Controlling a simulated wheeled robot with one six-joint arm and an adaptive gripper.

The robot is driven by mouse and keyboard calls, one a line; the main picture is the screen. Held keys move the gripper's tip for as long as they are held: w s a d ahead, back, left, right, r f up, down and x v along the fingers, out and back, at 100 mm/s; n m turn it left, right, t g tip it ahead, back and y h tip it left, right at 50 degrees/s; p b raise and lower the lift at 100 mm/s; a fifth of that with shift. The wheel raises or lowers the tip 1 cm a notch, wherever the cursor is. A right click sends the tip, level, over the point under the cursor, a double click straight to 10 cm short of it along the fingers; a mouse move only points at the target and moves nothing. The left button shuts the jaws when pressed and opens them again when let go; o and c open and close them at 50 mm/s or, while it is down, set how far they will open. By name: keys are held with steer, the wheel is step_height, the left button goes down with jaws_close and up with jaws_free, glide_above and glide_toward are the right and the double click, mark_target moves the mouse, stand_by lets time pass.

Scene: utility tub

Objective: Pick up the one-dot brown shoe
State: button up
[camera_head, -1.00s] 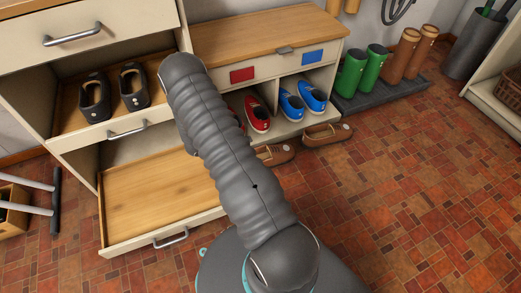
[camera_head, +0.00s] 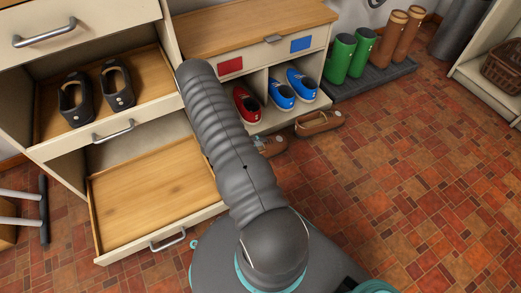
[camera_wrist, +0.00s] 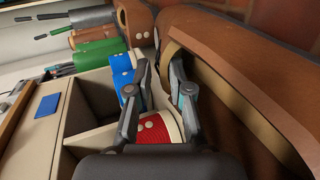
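Two brown shoes stand on the floor before the shoe bench: a nearer one (camera_head: 274,146), partly behind my arm, and a farther one (camera_head: 318,123). In the wrist view the nearer brown shoe (camera_wrist: 255,85) fills the right side, its tan-edged opening close to my right finger. The farther brown shoe (camera_wrist: 134,20) shows two pale dots in the wrist view. My gripper (camera_wrist: 158,68) is open, with a gap between its fingers. It is close beside the nearer shoe; I cannot tell whether they touch. In the head view my arm mostly hides the gripper.
A red shoe (camera_head: 247,104) and blue shoes (camera_head: 301,84) sit in the bench cubbies, close by. Green boots (camera_head: 350,57) and brown boots (camera_head: 395,38) stand on a dark mat. An open, empty drawer (camera_head: 155,190) is at left, below dark shoes (camera_head: 117,86). The right floor is clear.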

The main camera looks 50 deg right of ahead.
mark_target(274, 140)
steer(key=x, duration=0.5)
steer(key=shift+w+d+f+b, duration=0.1)
steer(key=shift+w+f+b, duration=0.1)
steer(key=shift+b, duration=0.15)
jaws_close()
